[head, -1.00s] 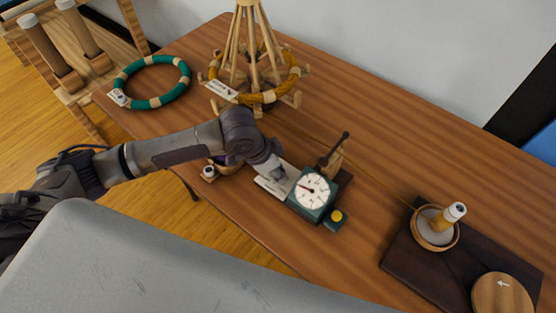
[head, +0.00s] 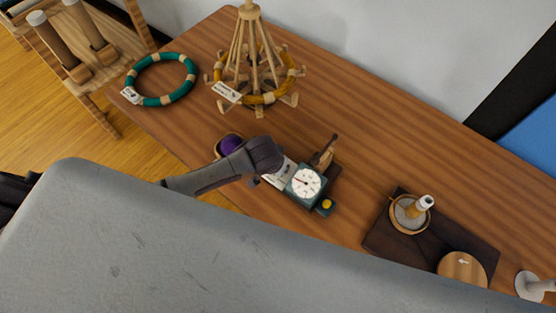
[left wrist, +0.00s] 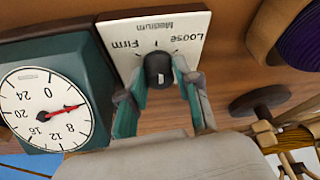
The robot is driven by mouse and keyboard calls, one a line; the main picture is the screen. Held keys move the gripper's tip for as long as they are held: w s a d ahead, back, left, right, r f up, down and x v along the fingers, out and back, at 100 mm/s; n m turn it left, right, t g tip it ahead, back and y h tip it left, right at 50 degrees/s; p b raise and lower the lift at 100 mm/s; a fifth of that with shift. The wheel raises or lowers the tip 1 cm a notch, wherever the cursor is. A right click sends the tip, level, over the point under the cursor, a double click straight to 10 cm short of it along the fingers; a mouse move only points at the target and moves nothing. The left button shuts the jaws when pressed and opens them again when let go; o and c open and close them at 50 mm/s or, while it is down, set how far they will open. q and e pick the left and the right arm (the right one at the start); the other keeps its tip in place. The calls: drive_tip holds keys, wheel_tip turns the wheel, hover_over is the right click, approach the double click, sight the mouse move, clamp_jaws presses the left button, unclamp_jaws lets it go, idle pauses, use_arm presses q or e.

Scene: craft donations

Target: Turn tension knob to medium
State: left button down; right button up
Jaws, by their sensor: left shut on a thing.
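The tension knob (left wrist: 158,70) is black and round, on a pale plate (left wrist: 184,32) marked Loose, Medium and Firm, upside down in the left wrist view. A pale mark shows on the knob; I cannot tell for sure which label it points to. My left gripper (left wrist: 157,80) is shut on the knob, one finger on each side. In the head view my arm hides the knob and fingers; part of the plate (head: 282,171) shows. The teal gauge (head: 304,183) stands beside the plate, and its red needle (left wrist: 66,109) shows in the left wrist view. My right gripper is not in view.
A wooden skein holder (head: 258,60) and a teal ring (head: 149,100) are at the back left. A bowl with purple yarn (head: 229,145) sits close by my arm. A dark board (head: 378,238) with a cone stand lies right.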

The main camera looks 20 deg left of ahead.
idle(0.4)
use_arm(q)
drive_tip(key=c, duration=0.8)
unclamp_jaws()
drive_tip(key=v, duration=1.2)
drive_tip(key=shift+d, duration=0.1)
drive_tip(key=shift+s, duration=0.15)
